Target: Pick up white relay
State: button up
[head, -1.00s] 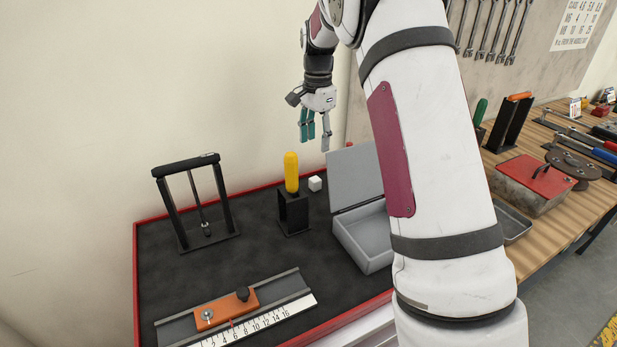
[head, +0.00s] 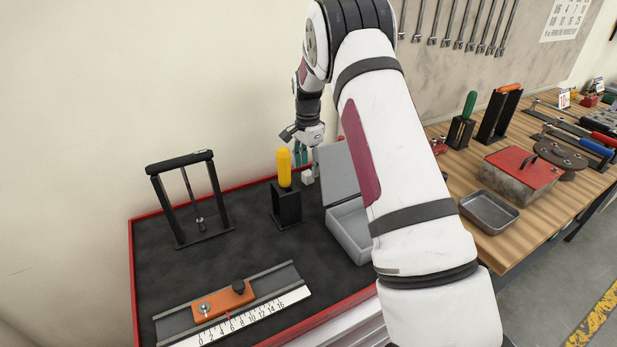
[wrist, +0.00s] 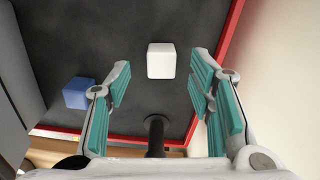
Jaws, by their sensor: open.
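The white relay is a small white cube (head: 307,177) on the dark mat at the back of the red-edged bench, just right of the yellow-handled tool. In the wrist view the white cube (wrist: 161,60) sits upper middle, ahead of and roughly between my fingertips. My gripper (head: 304,152) hangs pointing down just above the cube in the head view. Its teal-padded fingers (wrist: 160,85) are spread wide with nothing between them. The cube appears apart from both fingers.
A blue cube (wrist: 78,92) lies left of the left finger. A grey open-lidded box (head: 347,232) stands right of the cube. The yellow-handled tool (head: 284,168) stands in a black holder (head: 287,205) close by on the left. The bench's red rim (wrist: 232,30) and the wall are near.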

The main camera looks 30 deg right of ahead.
aim_at(308, 173)
jog(key=shift+w+f+p, duration=0.1)
jog(key=shift+f+p, duration=0.3)
jog(key=shift+f, duration=1.55)
jog(key=shift+c, duration=0.5)
jog(key=c, duration=1)
